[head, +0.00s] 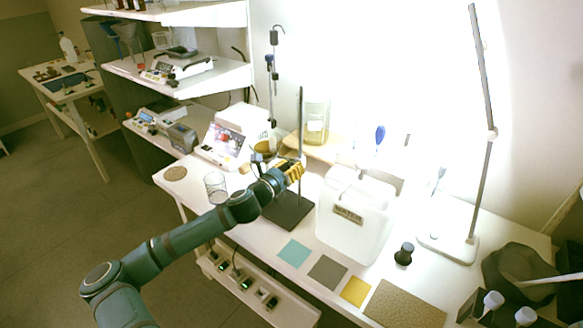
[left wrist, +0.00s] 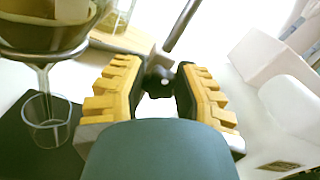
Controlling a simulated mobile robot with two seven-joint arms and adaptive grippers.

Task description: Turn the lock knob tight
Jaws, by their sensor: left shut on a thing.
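My left gripper (head: 292,171) reaches in to the upright metal rod (head: 301,120) of a stand with a black base plate (head: 290,212). In the left wrist view its yellow fingers (left wrist: 160,88) close from both sides on the dark lock knob (left wrist: 158,78), at the clamp beside the rod (left wrist: 181,24). The fingers hide the knob in the head view. My right gripper is not in view.
A clear glass (head: 215,188) stands left of the stand. A white water container (head: 352,222) stands close on the right. Teal (head: 294,252), grey and yellow mats lie near the front edge. A screen device (head: 226,143) stands behind my arm.

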